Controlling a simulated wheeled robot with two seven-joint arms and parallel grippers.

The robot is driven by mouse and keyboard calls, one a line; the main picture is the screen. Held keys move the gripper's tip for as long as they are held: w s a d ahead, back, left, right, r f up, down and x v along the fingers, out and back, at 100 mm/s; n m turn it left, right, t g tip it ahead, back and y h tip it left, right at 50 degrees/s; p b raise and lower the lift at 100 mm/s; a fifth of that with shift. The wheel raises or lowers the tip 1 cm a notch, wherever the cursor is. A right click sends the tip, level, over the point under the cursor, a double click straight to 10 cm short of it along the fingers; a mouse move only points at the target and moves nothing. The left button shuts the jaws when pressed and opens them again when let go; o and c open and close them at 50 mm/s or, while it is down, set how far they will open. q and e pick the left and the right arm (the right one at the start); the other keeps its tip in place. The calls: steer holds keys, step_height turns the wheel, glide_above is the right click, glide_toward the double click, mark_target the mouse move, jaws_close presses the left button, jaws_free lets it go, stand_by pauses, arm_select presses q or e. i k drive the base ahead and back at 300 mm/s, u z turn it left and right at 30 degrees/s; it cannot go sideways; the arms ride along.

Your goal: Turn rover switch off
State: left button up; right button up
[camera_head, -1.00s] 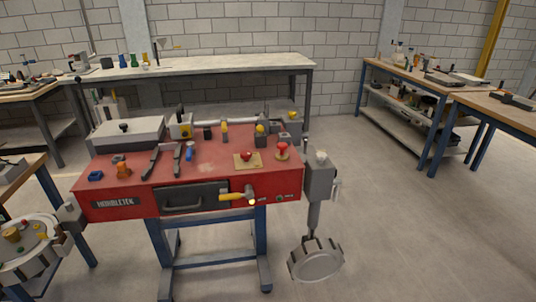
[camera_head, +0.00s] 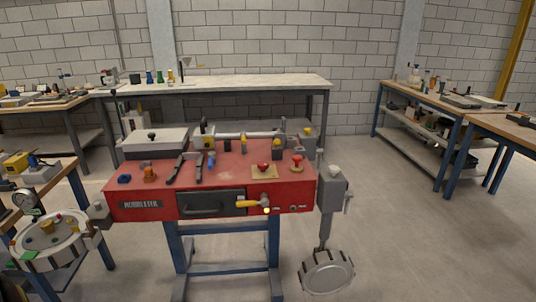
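A red bench unit (camera_head: 130,194) on a blue stand is in the middle of the head view. Its front has a dark drawer with a handle (camera_head: 211,204), a yellow-handled lever (camera_head: 248,204) and small round controls (camera_head: 294,208). On top are a red knob on a wooden plate (camera_head: 263,167) and a red mushroom-shaped knob (camera_head: 297,161). No part is clearly marked as the rover switch, and I cannot tell which it is or how it is set. Neither of my grippers is in view.
A round tray with small parts (camera_head: 72,250) is at the left of the bench. A grey box (camera_head: 332,188) with a round grey disc (camera_head: 328,273) below is at its right. A long white-topped table (camera_head: 215,84) stands behind. The floor at the right is clear.

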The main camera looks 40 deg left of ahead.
mark_target(263, 165)
steer(key=u, duration=0.7)
steer(key=i, duration=1.25)
steer(key=u, duration=1.6)
steer(key=i, duration=0.2)
steer(key=u, duration=0.1)
